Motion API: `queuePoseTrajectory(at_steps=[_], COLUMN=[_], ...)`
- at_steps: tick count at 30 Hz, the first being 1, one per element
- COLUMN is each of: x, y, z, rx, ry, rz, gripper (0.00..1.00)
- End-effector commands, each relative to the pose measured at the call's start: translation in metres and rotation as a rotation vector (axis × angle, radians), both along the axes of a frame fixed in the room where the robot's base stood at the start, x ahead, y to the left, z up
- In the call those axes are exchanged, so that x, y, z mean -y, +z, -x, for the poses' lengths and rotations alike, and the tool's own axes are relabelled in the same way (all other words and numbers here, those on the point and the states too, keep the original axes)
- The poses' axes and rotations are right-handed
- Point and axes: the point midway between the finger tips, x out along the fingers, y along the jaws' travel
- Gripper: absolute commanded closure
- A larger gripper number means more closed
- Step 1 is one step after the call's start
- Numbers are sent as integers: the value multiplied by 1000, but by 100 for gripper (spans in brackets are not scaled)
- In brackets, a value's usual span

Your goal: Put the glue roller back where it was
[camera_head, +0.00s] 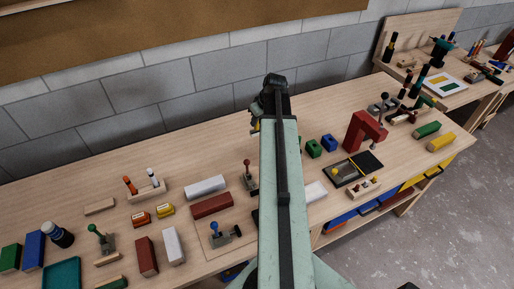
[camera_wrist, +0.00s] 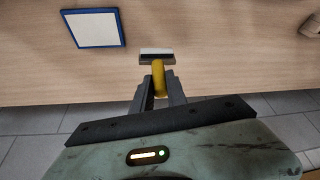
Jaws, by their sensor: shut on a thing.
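The glue roller shows in the wrist view, with a yellow handle (camera_wrist: 158,78) and a pale and dark head (camera_wrist: 157,55) across its far end. My gripper (camera_wrist: 158,98) is shut on the yellow handle, with one dark finger on each side. The head points away from my gripper, over the pale wood; I cannot tell whether it touches the wood. In the head view my arm covers the middle of the bench and hides most of my gripper and the roller.
A white square with a blue border (camera_wrist: 94,28) lies left of the roller in the wrist view. In the head view the wooden bench (camera_head: 110,180) carries several coloured blocks, clamps and a red angled block (camera_head: 362,131). A grey block wall (camera_head: 190,80) stands behind.

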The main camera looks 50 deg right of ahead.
Motion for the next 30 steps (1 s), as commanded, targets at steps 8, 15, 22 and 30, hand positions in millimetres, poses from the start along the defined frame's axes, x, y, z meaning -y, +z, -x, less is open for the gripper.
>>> queuePoseTrajectory(at_steps=[8,15,22,30], x=[2,2,2,3], y=[-22,-67,-74,-103], z=[1,1,2,2], rx=[-2,-1,-1,0], ry=[16,15,13,12], rz=[13,11,11,11], gripper=[100,100,100,100])
